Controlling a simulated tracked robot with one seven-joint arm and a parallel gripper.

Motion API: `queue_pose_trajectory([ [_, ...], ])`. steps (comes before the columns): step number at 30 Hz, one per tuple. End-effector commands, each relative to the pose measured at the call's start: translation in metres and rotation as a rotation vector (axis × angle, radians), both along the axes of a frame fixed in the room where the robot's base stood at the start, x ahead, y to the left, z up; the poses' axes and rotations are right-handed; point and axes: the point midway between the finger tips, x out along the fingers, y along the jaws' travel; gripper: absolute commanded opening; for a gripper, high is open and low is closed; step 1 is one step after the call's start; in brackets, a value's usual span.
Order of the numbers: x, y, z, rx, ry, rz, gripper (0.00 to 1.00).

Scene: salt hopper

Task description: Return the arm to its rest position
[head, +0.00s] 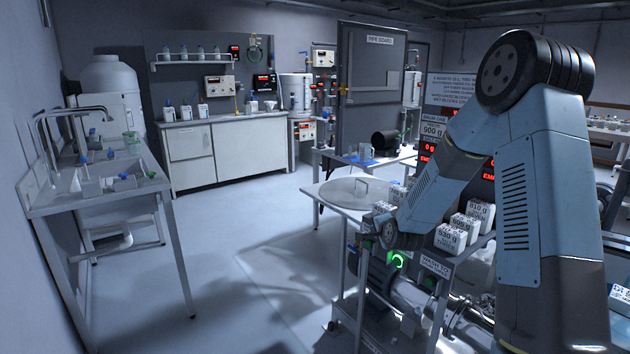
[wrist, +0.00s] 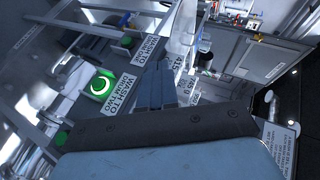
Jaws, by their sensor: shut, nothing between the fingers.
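My arm (head: 553,190) stands bent at the right of the head view. Its elbow is high and its forearm slopes down to the left. The wrist end (head: 400,236) is low, close to white weight-labelled blocks on the bench. In the wrist view my gripper (wrist: 157,85) is shut and empty, its two fingers together. A lit green ring (wrist: 103,86) and white label plates lie beyond the fingers. In the head view the fingertips are too small and dark to make out clearly.
White labelled blocks (head: 451,238) stand beside my forearm. A round metal lid (head: 350,193) lies on the table to the left. A green-lit ring (head: 398,260) and steel pipework sit below my wrist. A sink bench (head: 40,199) stands far left; the floor between is clear.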

Motion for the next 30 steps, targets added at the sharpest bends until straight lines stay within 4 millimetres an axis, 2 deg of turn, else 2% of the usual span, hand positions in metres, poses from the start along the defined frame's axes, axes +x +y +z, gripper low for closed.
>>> queue_pose_trajectory([
  [1, -0.005, 0.0, 0.014, -0.043, 0.006, 0.019, 0.0],
  [3, -0.015, 0.0, 0.028, -0.105, 0.026, 0.048, 0.0],
  [14, -0.074, -0.005, 0.096, -0.397, 0.129, 0.182, 0.0],
  [23, -0.14, -0.012, 0.147, -0.601, 0.218, 0.289, 0.0],
  [30, -0.201, -0.019, 0.181, -0.734, 0.287, 0.38, 0.0],
])
